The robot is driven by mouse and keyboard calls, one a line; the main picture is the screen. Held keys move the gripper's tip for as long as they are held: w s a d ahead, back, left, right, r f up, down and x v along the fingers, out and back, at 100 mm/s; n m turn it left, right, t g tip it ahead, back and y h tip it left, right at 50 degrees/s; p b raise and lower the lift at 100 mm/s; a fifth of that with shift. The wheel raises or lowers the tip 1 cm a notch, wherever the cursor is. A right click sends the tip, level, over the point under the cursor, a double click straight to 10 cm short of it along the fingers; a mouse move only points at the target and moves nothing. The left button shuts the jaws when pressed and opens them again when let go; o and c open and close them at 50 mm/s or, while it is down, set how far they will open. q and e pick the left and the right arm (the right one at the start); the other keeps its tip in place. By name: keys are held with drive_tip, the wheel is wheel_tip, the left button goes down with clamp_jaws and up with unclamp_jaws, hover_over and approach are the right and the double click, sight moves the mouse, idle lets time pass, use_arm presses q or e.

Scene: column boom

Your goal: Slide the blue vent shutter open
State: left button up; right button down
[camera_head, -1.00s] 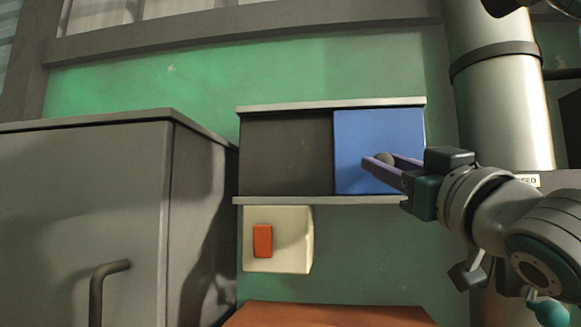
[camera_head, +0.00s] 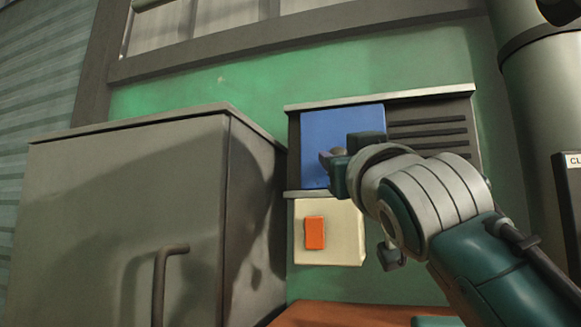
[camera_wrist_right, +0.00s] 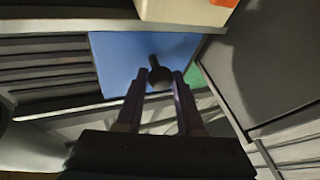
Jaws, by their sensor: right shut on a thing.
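The blue vent shutter (camera_head: 342,120) is a flat panel at the left part of its frame, between a top rail (camera_head: 420,93) and a bottom rail. Dark vent slats (camera_head: 430,133) show uncovered to its right. My right gripper (camera_head: 328,160) is at the shutter's lower middle, and my wrist hides part of the panel. In the right wrist view the shutter (camera_wrist_right: 125,55) carries a dark round knob (camera_wrist_right: 160,76), and the two purple fingers (camera_wrist_right: 160,88) are closed on it from both sides. My left gripper is out of view.
A grey cabinet (camera_head: 130,200) with a bar handle (camera_head: 165,262) stands close on the left. A cream switch box (camera_head: 343,232) with an orange rocker (camera_head: 315,232) sits just below the bottom rail. A brown surface (camera_head: 350,316) lies underneath. A metal column (camera_head: 540,90) stands at the right.

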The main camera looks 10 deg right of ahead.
drive_tip(key=c, duration=0.5)
unclamp_jaws()
drive_tip(key=shift+c, duration=0.2)
drive_tip(key=b+v, duration=0.6)
drive_tip(key=v, duration=0.4)
drive_tip(key=shift+d, duration=0.1)
